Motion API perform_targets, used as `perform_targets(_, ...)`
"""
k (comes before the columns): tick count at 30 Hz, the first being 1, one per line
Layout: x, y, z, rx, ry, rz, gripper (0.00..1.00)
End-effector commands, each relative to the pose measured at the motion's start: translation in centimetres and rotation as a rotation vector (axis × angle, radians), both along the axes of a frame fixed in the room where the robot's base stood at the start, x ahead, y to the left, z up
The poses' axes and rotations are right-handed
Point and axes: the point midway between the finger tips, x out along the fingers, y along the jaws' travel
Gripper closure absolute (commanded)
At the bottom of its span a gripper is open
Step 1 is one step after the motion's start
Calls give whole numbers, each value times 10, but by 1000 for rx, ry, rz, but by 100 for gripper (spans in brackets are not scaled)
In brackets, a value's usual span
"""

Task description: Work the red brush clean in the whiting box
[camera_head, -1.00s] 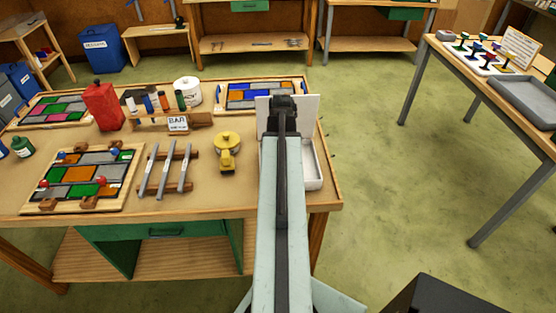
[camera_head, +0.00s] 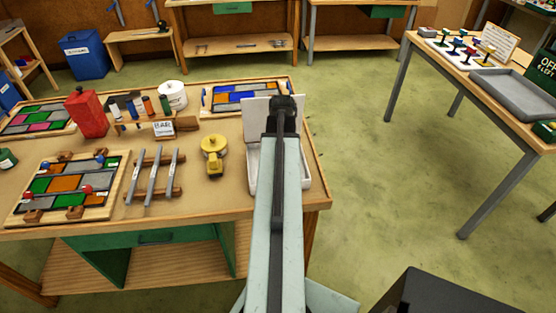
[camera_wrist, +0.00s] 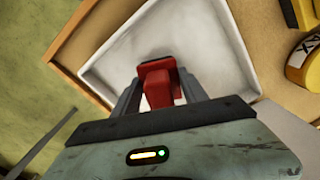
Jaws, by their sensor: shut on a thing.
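The red brush (camera_wrist: 158,84) is between the fingers of my gripper (camera_wrist: 160,98) in the wrist view, over the pale floor of the white whiting box (camera_wrist: 228,60). I cannot tell whether the brush touches the box floor. In the head view the whiting box (camera_head: 253,178) stands at the table's right end, with a white upright board behind it. My arm covers the middle of the box there. My gripper's wrist end (camera_head: 286,104) shows over it, but the fingers and brush are hidden.
A yellow tool (camera_head: 213,153) stands left of the box. Leaded panels (camera_head: 70,186), lead bars (camera_head: 155,178), a red can (camera_head: 86,112) and a white tub (camera_head: 172,94) fill the table's left. Another table with a grey tray (camera_head: 512,92) stands right, across open floor.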

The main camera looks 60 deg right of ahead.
Motion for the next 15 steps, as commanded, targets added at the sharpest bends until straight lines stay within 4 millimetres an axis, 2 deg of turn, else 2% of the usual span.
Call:
perform_targets(7, -3, -2, 0, 0, 0, -1, 82)
perform_targets(15, -21, -16, 0, 0, 0, -2, 82)
